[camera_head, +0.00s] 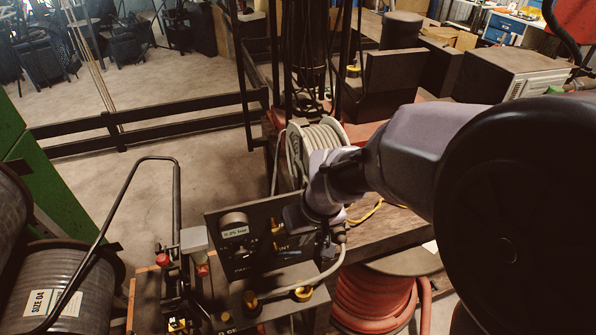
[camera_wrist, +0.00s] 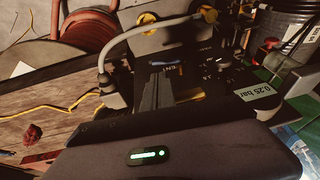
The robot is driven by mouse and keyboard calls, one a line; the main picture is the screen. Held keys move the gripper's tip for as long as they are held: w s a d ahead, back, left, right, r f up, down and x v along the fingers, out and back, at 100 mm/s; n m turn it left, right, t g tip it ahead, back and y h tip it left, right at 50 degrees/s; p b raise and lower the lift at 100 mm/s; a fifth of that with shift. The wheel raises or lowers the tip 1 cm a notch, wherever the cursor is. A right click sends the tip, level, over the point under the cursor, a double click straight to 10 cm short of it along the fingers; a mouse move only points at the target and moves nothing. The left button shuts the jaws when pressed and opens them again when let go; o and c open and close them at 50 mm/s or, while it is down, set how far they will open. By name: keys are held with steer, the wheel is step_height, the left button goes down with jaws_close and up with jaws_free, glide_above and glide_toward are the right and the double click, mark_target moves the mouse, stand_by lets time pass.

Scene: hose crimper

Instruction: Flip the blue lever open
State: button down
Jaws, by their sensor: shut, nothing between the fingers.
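My gripper (camera_wrist: 158,82) is shut and empty, its dark fingers pointing at the black control panel in the wrist view. A small blue strip, probably the blue lever (camera_wrist: 164,63), shows just beyond the fingertips. I cannot tell whether they touch. The black panel (camera_head: 250,265) also shows in the head view, with a gauge, a "0.25 bar" label (camera_head: 235,232) and brass fittings.
A grey hose (camera_wrist: 160,31) arches close beside my fingers. A bent black handle (camera_head: 105,230) stands left of the panel. A red hose reel (camera_head: 372,300) lies below right, and a pale hose reel (camera_head: 315,140) is behind. A yellow cable (camera_wrist: 50,112) lies on the wooden bench.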

mark_target(296, 254)
steer(key=b+x, duration=0.1)
steer(key=x, duration=0.5)
steer(key=shift+w+a+f+b, duration=0.1)
steer(key=shift+f+b, duration=0.2)
steer(key=shift+f, duration=0.05)
steer(key=shift+f+b, duration=0.35)
steer(key=shift+b, duration=0.55)
steer(key=shift+d+y+b, duration=0.25)
steer(key=shift+y+b, duration=0.05)
steer(key=shift+f+g+y+b, duration=0.3)
steer(key=shift+y+b, duration=0.1)
steer(key=shift+b, duration=0.7)
